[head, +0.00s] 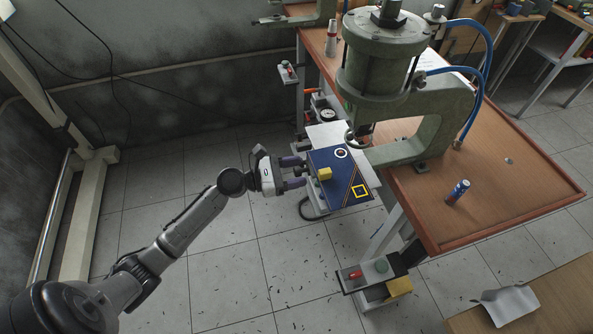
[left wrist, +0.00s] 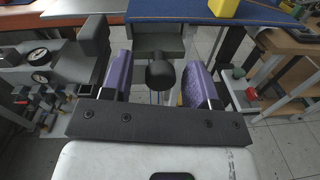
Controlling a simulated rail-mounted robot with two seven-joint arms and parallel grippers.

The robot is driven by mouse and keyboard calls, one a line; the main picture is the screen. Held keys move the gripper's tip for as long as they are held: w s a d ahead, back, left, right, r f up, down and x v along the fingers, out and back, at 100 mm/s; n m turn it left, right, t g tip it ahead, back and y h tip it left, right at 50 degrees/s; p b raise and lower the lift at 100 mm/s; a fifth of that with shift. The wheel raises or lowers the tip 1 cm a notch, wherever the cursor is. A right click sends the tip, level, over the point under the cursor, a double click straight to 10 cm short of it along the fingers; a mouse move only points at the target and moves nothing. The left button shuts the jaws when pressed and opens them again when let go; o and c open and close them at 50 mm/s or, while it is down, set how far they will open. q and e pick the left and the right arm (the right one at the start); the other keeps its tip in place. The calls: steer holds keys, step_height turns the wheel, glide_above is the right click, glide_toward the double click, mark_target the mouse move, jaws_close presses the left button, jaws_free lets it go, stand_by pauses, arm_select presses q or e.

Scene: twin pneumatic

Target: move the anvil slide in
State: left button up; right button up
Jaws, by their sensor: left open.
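The anvil slide (head: 336,187) is a dark blue plate with a yellow block, a white ring and a yellow square outline on top. It sticks out to the left of the green press. In the left wrist view the blue plate (left wrist: 165,10) is at the top, with a grey block below it. A round black knob (left wrist: 161,75) projects from the grey block towards me. My left gripper (head: 301,171) is open at the slide's left edge. In the left wrist view its purple fingers (left wrist: 158,70) stand on either side of the knob, with gaps visible. My right gripper is not in view.
The green pneumatic press (head: 385,65) stands on a wooden table (head: 500,190) with blue hoses. Gauges (left wrist: 38,58) are left of the fingers.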

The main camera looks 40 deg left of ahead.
arm_select(q)
steer(key=shift+w+d, duration=0.1)
steer(key=shift+c, duration=0.4)
jaws_close()
